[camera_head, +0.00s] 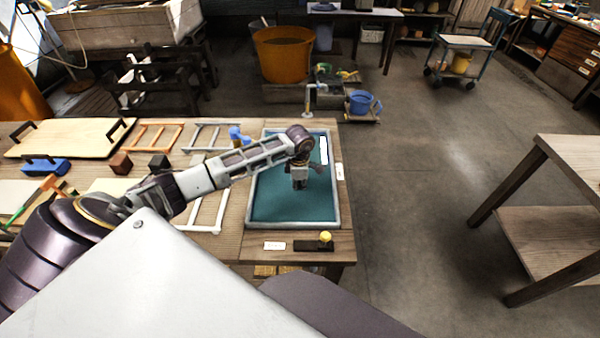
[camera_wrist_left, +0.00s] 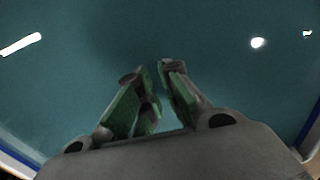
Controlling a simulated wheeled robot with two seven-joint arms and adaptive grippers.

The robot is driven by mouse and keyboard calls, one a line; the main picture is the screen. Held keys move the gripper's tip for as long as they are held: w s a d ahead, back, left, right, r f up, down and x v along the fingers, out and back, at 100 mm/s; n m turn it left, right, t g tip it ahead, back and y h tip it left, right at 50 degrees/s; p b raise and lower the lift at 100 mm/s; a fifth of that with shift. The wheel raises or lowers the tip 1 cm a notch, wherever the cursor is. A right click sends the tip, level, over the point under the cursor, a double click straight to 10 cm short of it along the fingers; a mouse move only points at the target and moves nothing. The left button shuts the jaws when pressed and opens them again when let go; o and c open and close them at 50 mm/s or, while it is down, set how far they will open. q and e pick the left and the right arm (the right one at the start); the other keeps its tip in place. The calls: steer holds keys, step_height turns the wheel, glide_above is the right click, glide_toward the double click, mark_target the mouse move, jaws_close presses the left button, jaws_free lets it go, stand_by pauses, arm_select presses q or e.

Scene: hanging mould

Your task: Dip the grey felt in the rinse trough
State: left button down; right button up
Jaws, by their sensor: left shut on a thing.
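The rinse trough (camera_head: 282,208) is a shallow pale-rimmed tray of teal water at the right end of the wooden table. Its water (camera_wrist_left: 80,60) fills most of the left wrist view. My left gripper (camera_head: 300,187) points down over the trough's middle, inside its rim. In the left wrist view the green-padded fingers (camera_wrist_left: 156,85) are close together at the tips, shut on a small greyish piece, apparently the grey felt, mostly hidden by the fingers. I cannot tell whether the tips touch the water. My right gripper is not in view.
A yellow-knobbed tool (camera_head: 325,238) lies at the front edge. The floor to the right is clear up to another table (camera_head: 570,160).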

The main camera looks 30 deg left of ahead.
arm_select(q)
steer(key=shift+s+d, duration=0.2)
steer(key=shift+s, duration=0.1)
steer(key=shift+s+d+p, duration=0.2)
steer(key=shift+s+p, duration=0.15)
steer(key=shift+s+d, duration=0.35)
steer(key=shift+s, duration=0.15)
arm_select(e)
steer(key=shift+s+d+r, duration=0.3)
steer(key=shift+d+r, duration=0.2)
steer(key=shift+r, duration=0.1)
arm_select(q)
steer(key=shift+w, duration=0.2)
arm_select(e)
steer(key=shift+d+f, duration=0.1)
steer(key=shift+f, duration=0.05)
arm_select(q)
steer(key=shift+w+a, duration=0.3)
steer(key=shift+w+a+b, duration=0.5)
steer(key=shift+w+b, duration=0.25)
steer(key=shift+w, duration=0.05)
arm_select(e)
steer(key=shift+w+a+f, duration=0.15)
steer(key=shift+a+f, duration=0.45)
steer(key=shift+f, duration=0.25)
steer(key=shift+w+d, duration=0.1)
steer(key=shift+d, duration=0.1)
